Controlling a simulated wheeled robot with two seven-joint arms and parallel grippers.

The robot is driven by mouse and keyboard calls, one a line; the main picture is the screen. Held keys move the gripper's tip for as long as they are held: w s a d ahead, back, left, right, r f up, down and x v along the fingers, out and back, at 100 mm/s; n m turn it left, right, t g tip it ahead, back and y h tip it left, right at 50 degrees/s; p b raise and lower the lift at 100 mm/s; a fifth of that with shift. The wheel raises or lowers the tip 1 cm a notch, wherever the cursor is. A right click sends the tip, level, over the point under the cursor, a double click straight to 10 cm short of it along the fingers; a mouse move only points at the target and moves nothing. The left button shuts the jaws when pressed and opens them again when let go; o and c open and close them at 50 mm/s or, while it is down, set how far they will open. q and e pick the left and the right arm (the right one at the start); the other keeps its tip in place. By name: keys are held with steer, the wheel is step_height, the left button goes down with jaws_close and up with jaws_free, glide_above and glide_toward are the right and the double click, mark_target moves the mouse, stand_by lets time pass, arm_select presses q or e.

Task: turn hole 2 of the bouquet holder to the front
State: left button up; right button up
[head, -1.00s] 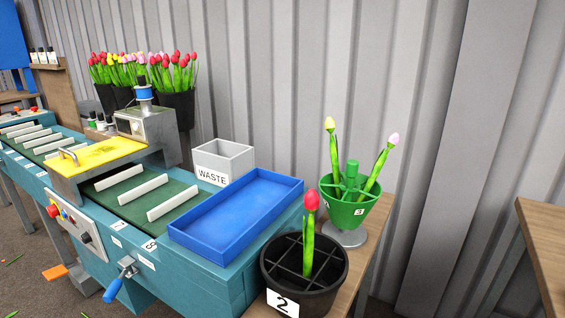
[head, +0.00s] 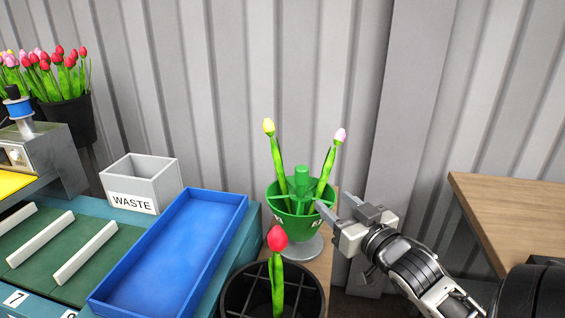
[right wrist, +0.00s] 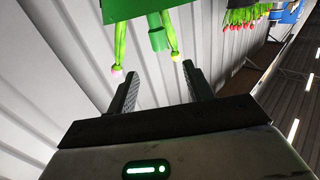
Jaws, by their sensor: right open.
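The green bouquet holder (head: 290,223) stands on a grey round foot (head: 305,246), with a green knob (head: 301,176) at its centre. A yellow tulip (head: 268,126) stands in its left side and a pale pink tulip (head: 340,135) in its right side. Small number labels on its wall are too small or covered to read for sure. My right gripper (head: 335,203) is open and empty, just right of the holder's rim. In the right wrist view the holder (right wrist: 120,8) shows upside down beyond the open fingers (right wrist: 161,72). My left gripper is not in view.
A black divided bucket (head: 236,290) with a red tulip (head: 277,239) stands in front of the holder. A blue tray (head: 170,262) and a grey WASTE box (head: 143,172) are left. A wooden table (head: 510,205) is right; the corrugated wall is close behind.

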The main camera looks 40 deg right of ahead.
mark_target(306, 175)
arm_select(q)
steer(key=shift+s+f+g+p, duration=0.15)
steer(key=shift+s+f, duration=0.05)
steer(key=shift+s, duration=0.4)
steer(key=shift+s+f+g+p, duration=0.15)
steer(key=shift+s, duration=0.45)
arm_select(e)
steer(key=x, duration=1.4)
steer(key=shift+w, duration=0.25)
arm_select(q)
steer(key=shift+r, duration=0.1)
arm_select(e)
jaws_close()
